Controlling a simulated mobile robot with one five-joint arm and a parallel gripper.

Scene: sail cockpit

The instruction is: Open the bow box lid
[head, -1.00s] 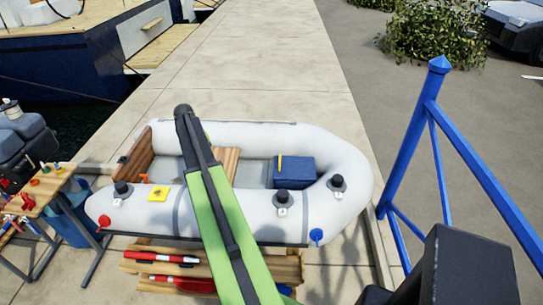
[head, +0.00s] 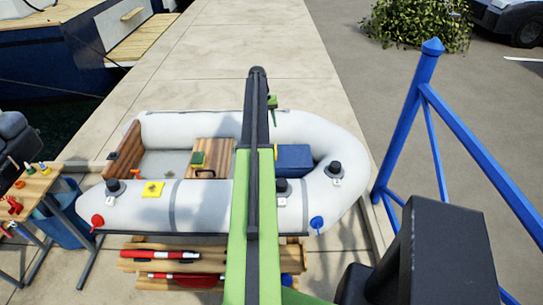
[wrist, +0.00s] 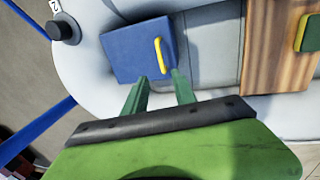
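The bow box is a blue box (head: 295,163) with a closed lid, inside the grey inflatable dinghy near its rounded end. In the wrist view the blue lid (wrist: 128,50) carries a yellow handle (wrist: 160,55). My gripper (wrist: 159,82) shows two green fingers spread apart and empty. The fingertips appear close to the handle's near end, one on each side in the picture. I cannot tell their height above the lid.
A wooden seat (head: 213,153) with a green-topped block crosses the dinghy left of the box. Black fittings (head: 334,169) stand on the tube. A blue railing (head: 405,125) rises at right. A tool table (head: 35,185) stands at left.

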